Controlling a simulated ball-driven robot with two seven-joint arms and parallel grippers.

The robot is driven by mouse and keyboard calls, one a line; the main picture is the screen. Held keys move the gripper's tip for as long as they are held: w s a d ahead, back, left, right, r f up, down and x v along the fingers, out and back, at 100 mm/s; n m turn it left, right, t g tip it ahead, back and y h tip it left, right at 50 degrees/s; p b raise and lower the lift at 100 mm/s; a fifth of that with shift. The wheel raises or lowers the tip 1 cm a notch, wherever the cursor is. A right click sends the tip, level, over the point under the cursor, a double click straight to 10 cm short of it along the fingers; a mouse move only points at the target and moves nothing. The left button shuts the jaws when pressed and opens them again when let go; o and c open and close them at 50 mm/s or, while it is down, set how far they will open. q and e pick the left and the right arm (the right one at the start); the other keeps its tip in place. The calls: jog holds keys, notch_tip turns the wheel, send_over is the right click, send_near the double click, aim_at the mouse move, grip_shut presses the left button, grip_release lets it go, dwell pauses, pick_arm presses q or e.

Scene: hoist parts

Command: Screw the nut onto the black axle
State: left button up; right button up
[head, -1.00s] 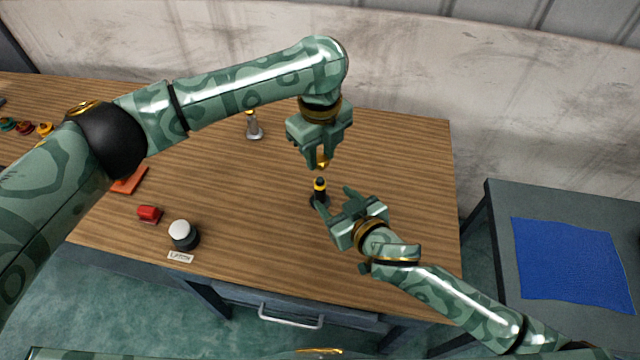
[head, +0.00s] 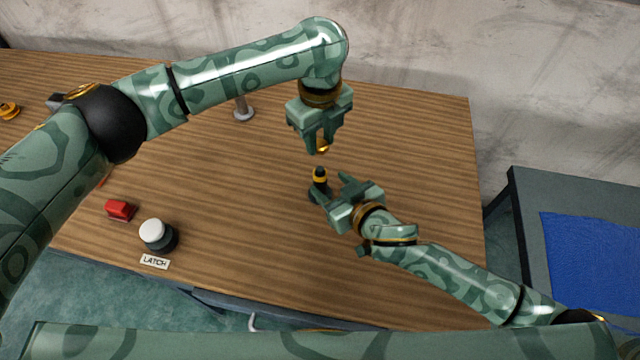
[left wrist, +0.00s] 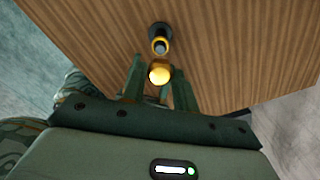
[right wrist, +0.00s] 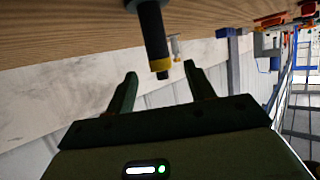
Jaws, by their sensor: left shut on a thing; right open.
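The black axle (head: 320,183) stands upright on the table with a yellow band near its top. It also shows in the left wrist view (left wrist: 160,38) and in the right wrist view (right wrist: 153,35), where it appears upside down. My left gripper (head: 320,148) is shut on the golden nut (head: 322,146), which shows between its fingers in the left wrist view (left wrist: 160,73). It holds the nut above the axle, apart from it. My right gripper (head: 328,186) is open beside the axle, with its fingers pointing toward it. In the right wrist view the axle stands ahead, between the open fingers (right wrist: 160,85).
A white-topped round button (head: 155,232) with a LATCH label (head: 155,262) and a red block (head: 121,210) lie at the front left. A grey post (head: 243,110) stands behind the left arm. A side table with a blue cloth (head: 595,255) is at the right.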

jog(key=shift+x, duration=3.85)
jog(key=shift+d, duration=0.1)
grip_shut()
pick_arm(q)
send_over(320, 169)
jog(key=shift+f, duration=2.55)
